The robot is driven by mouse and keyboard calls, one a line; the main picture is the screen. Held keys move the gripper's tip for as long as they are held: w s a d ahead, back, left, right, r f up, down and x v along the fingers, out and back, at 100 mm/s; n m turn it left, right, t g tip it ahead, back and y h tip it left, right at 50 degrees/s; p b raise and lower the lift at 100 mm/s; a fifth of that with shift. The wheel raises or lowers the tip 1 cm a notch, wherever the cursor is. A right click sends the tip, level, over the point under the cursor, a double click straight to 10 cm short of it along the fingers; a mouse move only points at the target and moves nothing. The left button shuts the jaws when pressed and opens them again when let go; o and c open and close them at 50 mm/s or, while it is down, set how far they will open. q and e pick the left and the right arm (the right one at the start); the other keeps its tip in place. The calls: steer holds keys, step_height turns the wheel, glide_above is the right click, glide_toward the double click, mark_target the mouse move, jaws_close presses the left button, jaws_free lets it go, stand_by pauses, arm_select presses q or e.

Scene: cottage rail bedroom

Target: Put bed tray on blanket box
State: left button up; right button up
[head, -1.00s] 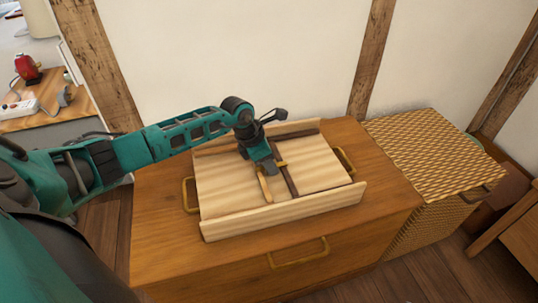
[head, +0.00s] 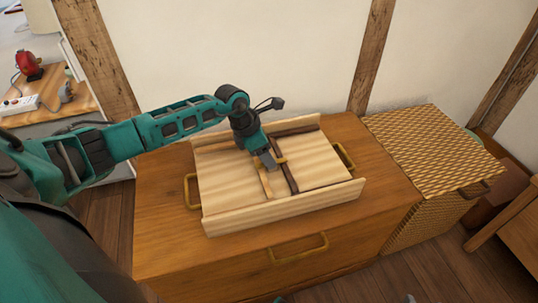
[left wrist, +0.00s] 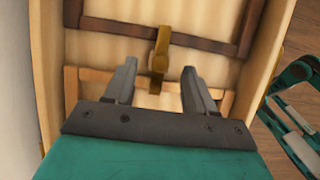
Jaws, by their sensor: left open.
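The bed tray (head: 222,192) is pale wood with raised long sides, and it lies on top of the brown wooden blanket box (head: 160,245). Brass handles show at the tray's left and right ends. A dark strip and a lighter strip cross its face. My left gripper (head: 270,166) is over the middle of the tray, pointing down, open. In the left wrist view the fingers of my left gripper (left wrist: 158,80) stand apart on either side of a brass piece (left wrist: 159,55) on the tray.
A woven wicker chest (head: 430,150) stands right beside the box. A white wall with timber posts is close behind. A side table (head: 50,95) with a red item and a power strip is at the far left. Wooden floor (head: 440,260) is clear in front.

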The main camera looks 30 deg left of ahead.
arm_select(q)
steer(key=p+v, duration=0.2)
steer(key=v, duration=0.7)
steer(key=s+d+r+n+t+h, duration=0.3)
steer(key=d+n+h, duration=0.35)
steer(key=d, duration=0.55)
steer(key=s+d+r+n+t+h, duration=0.1)
steer(key=d+r+n+t+h, duration=0.3)
steer(key=d+n, duration=0.55)
steer(key=s+a+f+n+y, duration=0.1)
steer(key=s+f+n+y, duration=0.4)
steer(key=n, duration=0.7)
steer(key=s+a+f+n+y, duration=0.1)
steer(key=s+f+n+y, duration=0.4)
steer(key=f+n, duration=0.4)
steer(key=s+n, duration=0.1)
steer(key=n, duration=0.3)
steer(key=shift+s+f, duration=0.2)
steer(key=shift+f, duration=0.05)
arm_select(e)
steer(key=shift+s+d+r, duration=0.2)
steer(key=shift+d+r, duration=0.15)
steer(key=shift+r, duration=0.2)
